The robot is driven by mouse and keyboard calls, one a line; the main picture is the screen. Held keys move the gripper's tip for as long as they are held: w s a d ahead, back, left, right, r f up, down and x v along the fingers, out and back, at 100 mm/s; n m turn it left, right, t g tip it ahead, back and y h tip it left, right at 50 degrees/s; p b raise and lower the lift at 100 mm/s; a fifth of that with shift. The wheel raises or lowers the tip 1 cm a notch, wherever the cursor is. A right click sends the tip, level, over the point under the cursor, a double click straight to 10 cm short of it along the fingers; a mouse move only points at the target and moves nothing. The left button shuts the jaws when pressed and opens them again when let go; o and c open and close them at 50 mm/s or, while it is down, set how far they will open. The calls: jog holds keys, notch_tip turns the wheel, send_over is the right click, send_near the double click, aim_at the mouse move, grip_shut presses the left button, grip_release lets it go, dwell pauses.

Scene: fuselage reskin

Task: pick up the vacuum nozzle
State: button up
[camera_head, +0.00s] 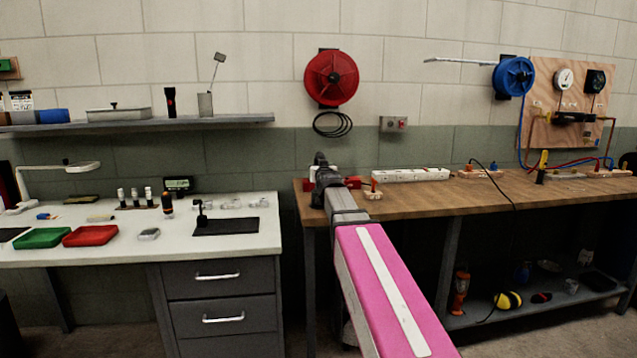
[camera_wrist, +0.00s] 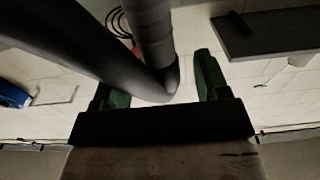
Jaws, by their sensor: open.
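My gripper (camera_wrist: 160,75) shows in the wrist view as two green fingers on a dark palm, spread apart. A dark grey bent tube (camera_wrist: 152,30), which looks like the vacuum nozzle, crosses between the fingers, with its elbow close to the right finger. A second dark section runs to the upper left, in front of the left finger. I cannot tell whether the tube touches either finger. In the head view a dark curved part (camera_head: 320,165) stands at the end of my arm, above the left end of the wooden bench; my fingers cannot be made out there.
The wooden bench (camera_head: 420,203) carries a white power strip (camera_head: 410,175) and small red items near my arm. A red reel (camera_head: 331,78) hangs on the wall behind. A white-topped bench (camera_head: 130,243) with red and green trays stands left, below a shelf (camera_head: 230,120).

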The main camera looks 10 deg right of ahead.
jog(key=w, duration=0.4)
jog(key=shift+w+r, duration=0.1)
jog(key=shift+w, duration=0.2)
jog(key=shift+c, duration=0.3)
grip_shut()
jog(key=shift+r, duration=0.1)
